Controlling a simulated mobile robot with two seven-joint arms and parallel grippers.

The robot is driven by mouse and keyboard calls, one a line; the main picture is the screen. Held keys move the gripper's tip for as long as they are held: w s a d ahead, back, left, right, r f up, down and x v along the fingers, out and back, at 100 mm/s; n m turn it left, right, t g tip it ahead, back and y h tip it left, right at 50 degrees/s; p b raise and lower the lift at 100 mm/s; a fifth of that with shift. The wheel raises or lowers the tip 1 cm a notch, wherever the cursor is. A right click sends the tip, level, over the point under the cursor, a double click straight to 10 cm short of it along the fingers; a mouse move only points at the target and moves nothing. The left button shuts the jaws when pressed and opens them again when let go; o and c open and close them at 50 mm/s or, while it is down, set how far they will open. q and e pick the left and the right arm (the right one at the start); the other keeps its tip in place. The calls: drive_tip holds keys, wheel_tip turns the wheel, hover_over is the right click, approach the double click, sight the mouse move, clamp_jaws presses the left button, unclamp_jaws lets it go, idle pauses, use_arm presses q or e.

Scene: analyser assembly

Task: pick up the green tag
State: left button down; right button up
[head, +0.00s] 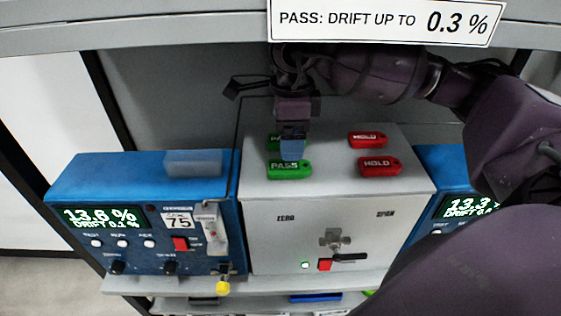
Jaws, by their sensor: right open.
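Two green tags marked PASS lie on top of the grey box (330,195). The front green tag (289,171) lies near the box's front edge, and the back green tag (273,140) is partly covered by my gripper. My right gripper (291,155) points down over the front green tag, with its blue fingertips at or just above the tag's rear edge. I cannot tell whether they touch it. The gripper is open. My left gripper is not in view.
Two red HOLD tags (379,167) (367,139) lie to the right on the same box. A blue analyser (140,190) stands at left, reading 13.6 %, and another (448,190) at right, partly behind my arm. A sign (385,20) reads "PASS: DRIFT UP TO 0.3 %".

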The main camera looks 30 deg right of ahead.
sight(287, 166)
drive_tip(key=shift+s+f, duration=0.1)
drive_tip(key=shift+f, duration=0.75)
drive_tip(key=shift+w+a+f+p, duration=0.15)
drive_tip(key=shift+f+p, duration=0.2)
drive_tip(key=shift+f, duration=0.95)
drive_tip(key=shift+w+f+p, duration=0.15)
drive_tip(key=shift+f+p, duration=0.2)
drive_tip(key=shift+f, duration=0.95)
drive_tip(key=shift+c, duration=0.2)
drive_tip(key=c, duration=1)
